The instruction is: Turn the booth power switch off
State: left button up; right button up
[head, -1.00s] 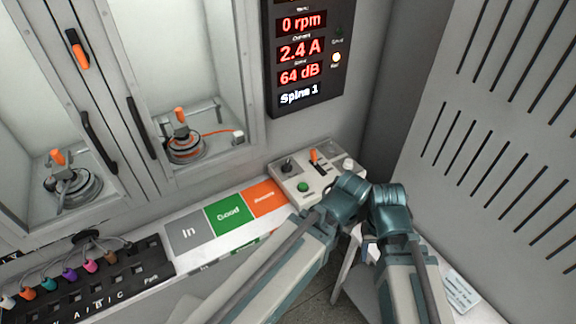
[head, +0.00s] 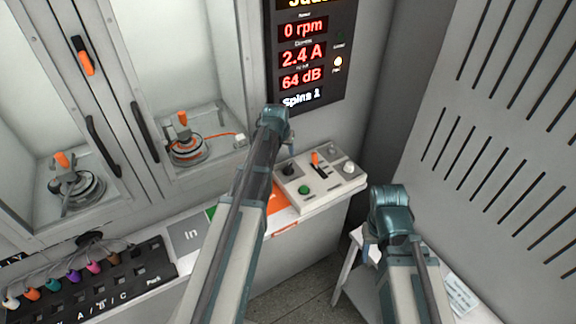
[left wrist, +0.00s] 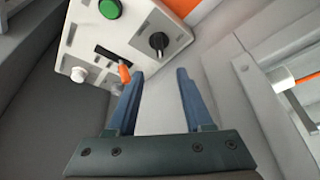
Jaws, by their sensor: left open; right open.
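The control box (head: 325,192) stands at the right end of the bench. It carries a black rotary knob (head: 288,170), an orange lever (head: 315,158) in a slot, a green button (head: 305,190) and pale knobs (head: 348,168). No label tells which is the booth power switch. In the left wrist view the black knob (left wrist: 158,42) bears a pale pointer mark, and the orange lever (left wrist: 124,73) is beside one finger. My left gripper (left wrist: 160,74) is open and empty, close to the box; its fingers are mostly hidden in the head view. My right gripper (head: 372,245) is low, right of the box.
A display (head: 310,55) above reads 0 rpm, 2.4 A, 64 dB, with a lit lamp. Glass-doored bays with handles (head: 140,130) hold motors (head: 185,147) at left. A cable rack (head: 95,285) is at lower left. A slotted wall (head: 490,130) bounds the right.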

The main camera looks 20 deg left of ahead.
aim_at(288, 167)
pick_arm(q)
jog(key=b+x, duration=1.3)
jog(key=x, duration=0.1)
jog(key=shift+s+d, duration=0.1)
jog(key=shift+s, duration=0.05)
jog(key=shift+r, duration=0.1)
jog(key=shift+c, duration=0.2)
grip_shut()
